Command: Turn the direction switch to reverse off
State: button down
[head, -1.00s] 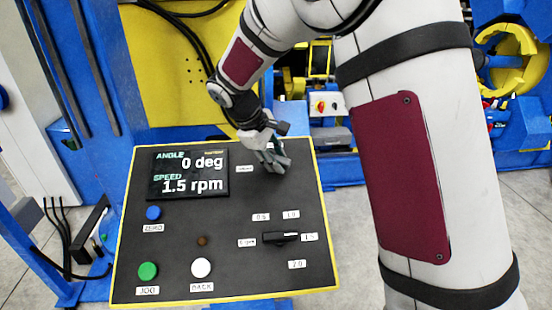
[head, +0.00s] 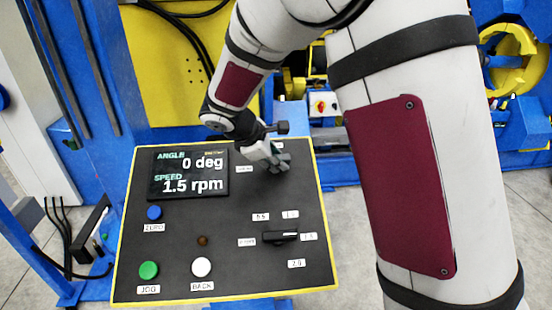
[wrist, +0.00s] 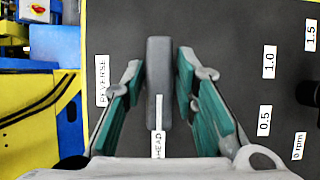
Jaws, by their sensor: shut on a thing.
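The direction switch (wrist: 159,75) is a dark grey bar knob on the black control panel. In the wrist view it stands upright, its white mark at the end by the AHEAD label (wrist: 158,145). The REVERSE label (wrist: 102,80) is to its left. My gripper (wrist: 160,82) has its teal-padded fingers on either side of the bar and is shut on it. In the head view my gripper (head: 277,163) is at the panel's upper right and largely hides the switch.
The panel (head: 225,240) carries a display (head: 188,173) reading 0 deg and 1.5 rpm. A speed knob (head: 281,237) is below my gripper. Blue (head: 154,212), green (head: 149,270) and white (head: 201,267) buttons are at the left. Blue and yellow machinery stands behind.

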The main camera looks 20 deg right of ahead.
jog(key=shift+w+r, duration=0.1)
jog(key=c, duration=1.5)
grip_release()
jog(key=v, duration=1.2)
jog(key=shift+a, duration=0.1)
